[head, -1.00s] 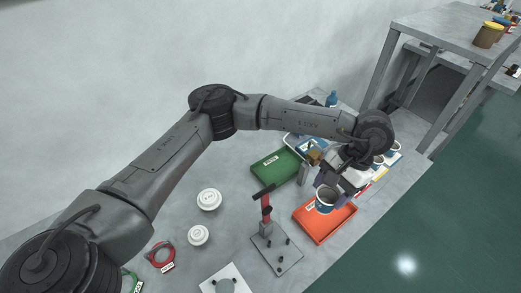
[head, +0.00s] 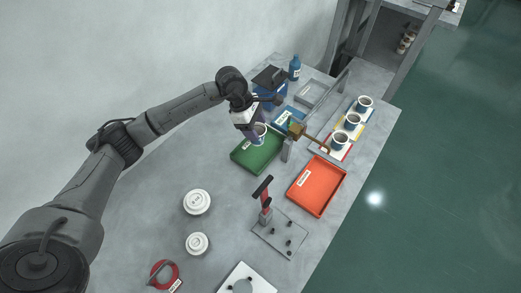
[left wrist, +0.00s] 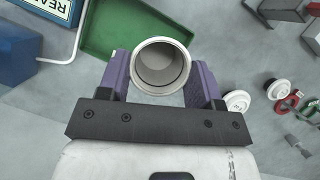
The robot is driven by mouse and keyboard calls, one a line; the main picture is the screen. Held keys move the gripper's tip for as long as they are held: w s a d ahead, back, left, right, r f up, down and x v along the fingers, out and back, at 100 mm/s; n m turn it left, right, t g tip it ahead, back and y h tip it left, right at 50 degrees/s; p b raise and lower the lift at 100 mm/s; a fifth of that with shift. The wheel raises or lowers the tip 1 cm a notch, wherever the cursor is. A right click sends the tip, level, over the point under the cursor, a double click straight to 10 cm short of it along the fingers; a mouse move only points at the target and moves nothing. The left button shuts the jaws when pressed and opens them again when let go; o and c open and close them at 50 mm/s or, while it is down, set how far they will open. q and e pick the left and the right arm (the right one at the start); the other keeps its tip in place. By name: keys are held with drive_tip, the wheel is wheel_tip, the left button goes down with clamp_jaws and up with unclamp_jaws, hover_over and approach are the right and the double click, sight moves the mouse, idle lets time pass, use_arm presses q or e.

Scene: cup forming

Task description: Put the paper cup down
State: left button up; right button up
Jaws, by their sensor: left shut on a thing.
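My left gripper (left wrist: 162,85) is shut on a paper cup (left wrist: 161,66), which sits upright between its purple fingers with its open mouth toward the wrist camera. In the head view the held cup (head: 260,130) is at the far end of the green tray (head: 243,156). The green tray (left wrist: 112,42) also shows beside and behind the cup in the left wrist view. I cannot tell whether the cup touches the tray. The orange tray (head: 316,190) to the right is empty. My right gripper is not in view.
Several cups (head: 341,139) stand on coloured mats at the right edge. A clamp stand with a red handle (head: 264,203) is in front of the green tray. Two white lids (head: 197,202) lie nearer. A blue bottle (head: 294,68) stands at the back.

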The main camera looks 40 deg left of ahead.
use_arm(q)
drive_tip(key=shift+a+f, duration=0.35)
drive_tip(key=shift+a, duration=0.05)
drive_tip(key=shift+n, duration=0.3)
wheel_tip(320, 180, down, 5)
drive_tip(key=shift+f+b, duration=0.2)
drive_tip(key=shift+b, duration=0.1)
wheel_tip(320, 180, down, 4)
drive_tip(key=shift+f, duration=0.15)
drive_tip(key=shift+a, duration=0.1)
drive_tip(key=shift+b, duration=0.35)
drive_tip(key=shift+f, duration=0.15)
drive_tip(key=o, duration=0.9)
